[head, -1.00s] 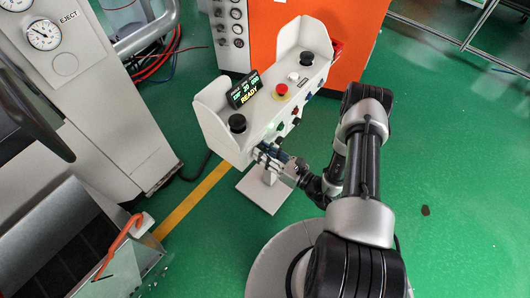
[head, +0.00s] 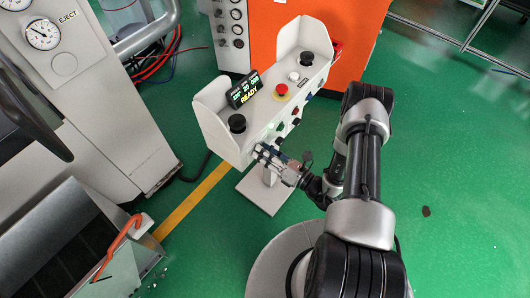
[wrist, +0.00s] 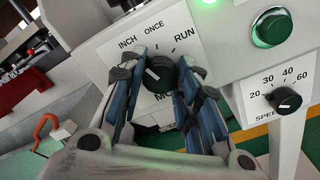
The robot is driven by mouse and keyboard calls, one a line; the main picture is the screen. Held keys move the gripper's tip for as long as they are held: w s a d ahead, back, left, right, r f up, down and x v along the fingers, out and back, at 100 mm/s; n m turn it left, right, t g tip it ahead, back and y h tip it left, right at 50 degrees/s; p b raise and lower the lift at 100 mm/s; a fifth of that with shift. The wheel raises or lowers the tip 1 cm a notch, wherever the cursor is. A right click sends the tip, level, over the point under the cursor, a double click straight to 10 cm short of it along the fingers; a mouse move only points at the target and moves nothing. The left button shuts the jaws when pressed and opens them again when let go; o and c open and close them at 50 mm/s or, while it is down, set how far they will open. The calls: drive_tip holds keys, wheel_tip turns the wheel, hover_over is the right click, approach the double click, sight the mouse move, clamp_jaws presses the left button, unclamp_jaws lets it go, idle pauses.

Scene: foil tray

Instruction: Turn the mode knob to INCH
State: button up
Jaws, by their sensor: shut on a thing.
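The mode knob (wrist: 160,73) is a black dial on the front of the white control box. Around it are the labels INCH on the left, ONCE at the top and RUN on the right. A small white mark shows on the knob, but I cannot tell surely which label it points to. My gripper (wrist: 163,82) has its blue-padded fingers on either side of the knob and is shut on it. In the head view my gripper (head: 262,152) is at the box's lower front near its left end, and the knob is hidden there.
A green button (wrist: 272,27) and a speed knob (wrist: 284,99) are right of the mode knob. A display (head: 244,90) reading READY, a black knob (head: 237,123) and a red button (head: 281,90) top the box. A grey machine (head: 75,90) stands left.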

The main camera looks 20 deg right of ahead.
drive_tip(key=o, duration=1.1)
drive_tip(key=v, duration=1.2)
